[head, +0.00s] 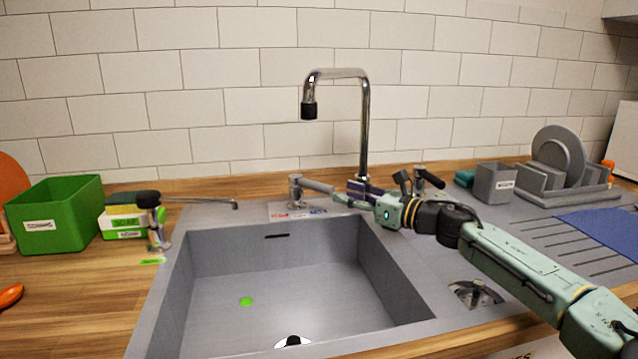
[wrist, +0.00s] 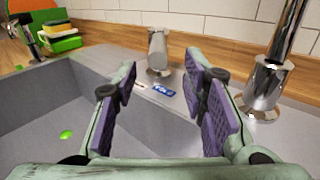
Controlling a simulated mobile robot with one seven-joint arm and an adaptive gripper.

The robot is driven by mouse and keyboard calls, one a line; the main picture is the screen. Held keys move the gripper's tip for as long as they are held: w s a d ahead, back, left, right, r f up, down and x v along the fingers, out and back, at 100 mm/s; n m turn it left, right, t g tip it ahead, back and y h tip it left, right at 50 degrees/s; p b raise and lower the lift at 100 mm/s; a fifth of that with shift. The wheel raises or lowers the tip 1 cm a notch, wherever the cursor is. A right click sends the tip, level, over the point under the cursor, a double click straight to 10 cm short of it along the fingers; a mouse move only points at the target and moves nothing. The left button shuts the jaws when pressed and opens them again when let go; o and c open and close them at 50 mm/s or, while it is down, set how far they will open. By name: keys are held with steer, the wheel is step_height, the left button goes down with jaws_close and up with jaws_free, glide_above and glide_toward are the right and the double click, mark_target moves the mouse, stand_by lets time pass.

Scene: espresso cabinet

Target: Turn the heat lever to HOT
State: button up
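The heat lever (head: 318,186) is a grey handle on a short round post behind the sink's back rim. In the head view it points right, toward my gripper. In the wrist view the lever (wrist: 157,46) faces me end-on, between and beyond the fingers. A red label (head: 280,215) lies on the left of its base and a blue label (head: 317,212) on the right. My gripper (head: 350,193) is open, its purple pads apart, to the right of the lever. In the wrist view the gap between the fingertips (wrist: 160,78) is empty. I cannot tell whether any finger touches the lever.
The chrome faucet (head: 364,130) stands close behind my gripper, on the right in the wrist view. The sink basin (head: 300,280) is open below. A soap dispenser (head: 153,215) and green bin (head: 55,215) stand left. A dish rack (head: 565,180) stands right.

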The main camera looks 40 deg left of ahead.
steer(key=p, duration=0.3)
glide_toward(301, 181)
steer(key=a, duration=0.2)
steer(key=w+a, duration=0.1)
steer(key=a, duration=0.2)
steer(key=shift+w+a+f, duration=0.1)
steer(key=shift+a+f, duration=0.15)
steer(key=shift+a, duration=0.05)
steer(key=shift+b, duration=0.3)
jaws_close()
